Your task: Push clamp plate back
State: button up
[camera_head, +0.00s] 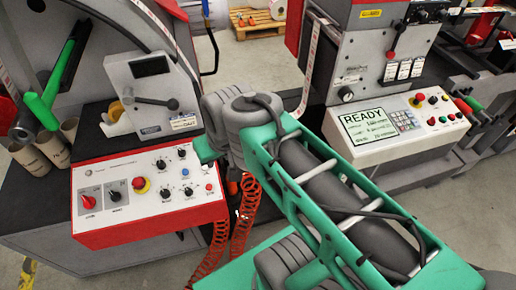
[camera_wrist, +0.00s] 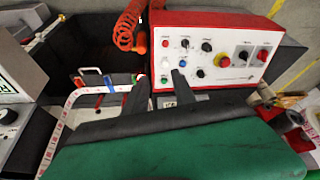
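I cannot tell for sure which part is the clamp plate. A grey upright plate unit (camera_head: 148,112) with a dark lever and a dark window stands behind the left control panel in the head view. My gripper (camera_wrist: 160,88) shows in the wrist view as two dark fingers with a gap between them. Nothing shows between the fingers. They appear in front of the lower edge of the control panel (camera_wrist: 221,88). In the head view my arm hides the gripper's fingers.
The red-edged control panel (camera_head: 112,213) has knobs and a red stop button. An orange coiled hose (camera_head: 243,220) hangs beside it. A green lever (camera_head: 42,112) and cardboard cores (camera_head: 52,150) are at left. A second panel reading READY (camera_head: 370,131) is at right.

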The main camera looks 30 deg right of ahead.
jog(key=w+d+f+m+t+b, duration=0.1)
jog(key=w+d+f+m+b, duration=0.1)
jog(key=f, duration=0.4)
jog(key=w+d+f+m+b, duration=0.1)
jog(key=w+d+f+b, duration=0.2)
jog(key=f+b, duration=0.3)
jog(key=w+d+f+m+t+y+b, duration=0.1)
jog(key=w+d+f+m+b, duration=0.1)
jog(key=w+f+b, duration=0.3)
jog(key=shift+d+f+m+t, duration=0.15)
jog(key=shift+d+f, duration=0.05)
jog(key=shift+f, duration=0.25)
jog(key=shift+d+f+m+t, duration=0.15)
jog(key=shift+f, duration=0.3)
jog(key=w+d+f+m+t+h+b, duration=0.25)
jog(key=d+f+m+t+b, duration=0.35)
jog(key=d+f+m+b, duration=0.85)
jog(key=s+d+t+h, duration=0.2)
jog(key=s+d+h, duration=0.1)
jog(key=d, duration=0.7)
jog(key=shift+m, duration=0.45)
jog(key=x, duration=0.6)
jog(key=shift+w+d+f+p, duration=0.1)
jog(key=shift+w+d+p, duration=0.05)
jog(key=shift+w+p, duration=0.2)
jog(key=shift+w+d+f, duration=0.1)
jog(key=shift+w+d, duration=0.05)
jog(key=shift+w, duration=0.1)
jog(key=shift+c, duration=0.2)
